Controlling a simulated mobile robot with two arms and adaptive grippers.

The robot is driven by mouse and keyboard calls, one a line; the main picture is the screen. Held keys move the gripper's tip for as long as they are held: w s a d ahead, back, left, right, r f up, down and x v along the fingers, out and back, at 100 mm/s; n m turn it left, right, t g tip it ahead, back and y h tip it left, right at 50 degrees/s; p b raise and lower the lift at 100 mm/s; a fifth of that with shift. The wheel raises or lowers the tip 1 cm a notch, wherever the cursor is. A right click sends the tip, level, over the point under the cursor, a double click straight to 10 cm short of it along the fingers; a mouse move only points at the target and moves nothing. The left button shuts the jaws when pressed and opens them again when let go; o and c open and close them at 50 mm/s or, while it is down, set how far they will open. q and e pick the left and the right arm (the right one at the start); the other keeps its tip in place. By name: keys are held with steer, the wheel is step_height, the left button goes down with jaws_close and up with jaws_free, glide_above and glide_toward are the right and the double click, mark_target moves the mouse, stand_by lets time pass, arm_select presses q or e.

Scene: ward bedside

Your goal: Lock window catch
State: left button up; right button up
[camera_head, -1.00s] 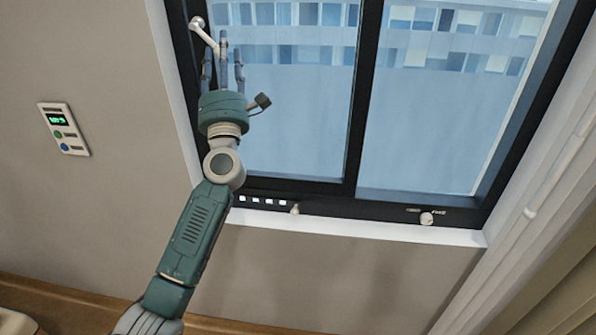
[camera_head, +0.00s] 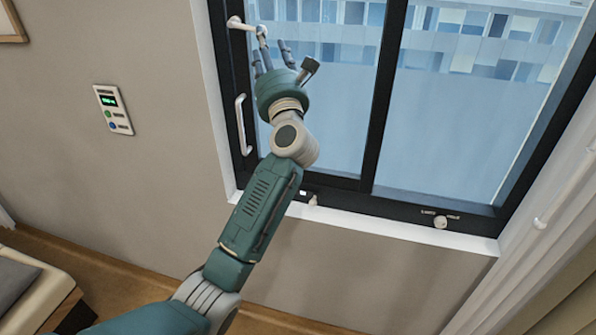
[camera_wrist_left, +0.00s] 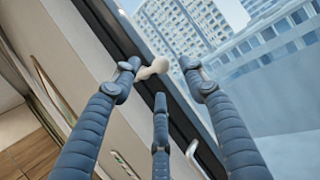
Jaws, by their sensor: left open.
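The window catch (camera_head: 241,25) is a white lever at the upper left of the dark window frame in the head view. It points right and slightly down. My left gripper (camera_head: 269,47) is open, with its fingertips around the free end of the lever. In the left wrist view, the pale rounded end of the catch (camera_wrist_left: 154,68) shows between the spread fingertips of my left gripper (camera_wrist_left: 160,79). I cannot tell whether any finger touches it. My right gripper is not in view.
A white pull handle (camera_head: 240,126) is on the left window frame below the catch. A small knob (camera_head: 440,222) sits on the lower frame at right. A wall panel (camera_head: 113,109) with a green display is at left. A curtain hangs at right.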

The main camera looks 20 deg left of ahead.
arm_select(q)
steer(key=b+v, duration=0.2)
steer(key=v, duration=0.4)
steer(key=w+d+f+m+h, duration=0.1)
steer(key=d+f+m+h, duration=0.1)
steer(key=f+m, duration=0.7)
steer(key=w+d+f+m+t+h, duration=0.1)
steer(key=f+m+h, duration=0.4)
steer(key=f, duration=1.3)
steer(key=w+d+m, duration=0.1)
steer(key=m, duration=0.3)
steer(key=shift+d+f, duration=0.25)
steer(key=shift+f, duration=0.15)
